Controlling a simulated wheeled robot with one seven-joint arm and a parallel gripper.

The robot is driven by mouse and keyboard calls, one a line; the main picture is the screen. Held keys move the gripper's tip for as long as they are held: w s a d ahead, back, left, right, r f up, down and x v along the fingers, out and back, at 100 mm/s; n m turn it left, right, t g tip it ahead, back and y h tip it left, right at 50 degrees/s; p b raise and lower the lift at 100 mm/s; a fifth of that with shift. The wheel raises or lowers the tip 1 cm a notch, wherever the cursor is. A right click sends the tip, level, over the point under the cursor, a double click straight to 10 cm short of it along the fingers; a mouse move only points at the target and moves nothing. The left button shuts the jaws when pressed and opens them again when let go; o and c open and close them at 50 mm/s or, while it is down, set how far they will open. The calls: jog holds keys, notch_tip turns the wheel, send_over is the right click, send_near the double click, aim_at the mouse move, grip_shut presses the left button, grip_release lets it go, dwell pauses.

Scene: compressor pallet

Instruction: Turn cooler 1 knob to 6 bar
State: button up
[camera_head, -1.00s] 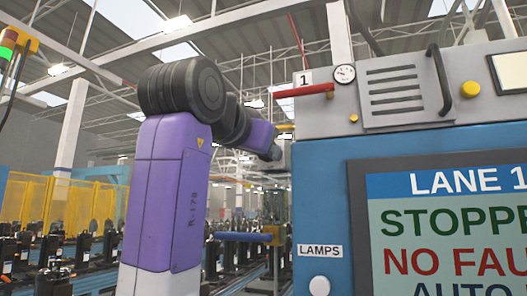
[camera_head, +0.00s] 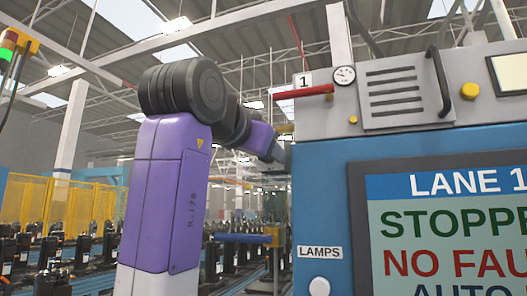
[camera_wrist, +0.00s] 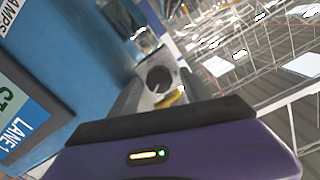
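The grey unit marked 1 (camera_head: 304,80) sits on top of the blue cabinet. A small round gauge (camera_head: 344,75) is on its left part; its reading is too small to tell. A yellow fitting (camera_head: 285,128) shows at the unit's left edge, close to the end of my arm. In the wrist view a dark round part (camera_wrist: 160,78) with a slot-like mark stands out, with a yellow piece (camera_wrist: 175,98) beside it; I cannot tell if it is the cooler knob.
The blue cabinet (camera_head: 322,190) with its lane screen (camera_head: 440,230) fills the right. A red bar (camera_head: 305,92) and a dark handle (camera_head: 438,80) stick out above. A blue bar (camera_head: 242,238) lies low on the left. Yellow fencing (camera_head: 65,205) stands farther back.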

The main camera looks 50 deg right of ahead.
jog(key=b+v, duration=0.2)
jog(key=v, duration=0.5)
jog(key=shift+a+b, duration=0.3)
jog(key=shift+a, duration=0.1)
jog(key=shift+s, duration=0.1)
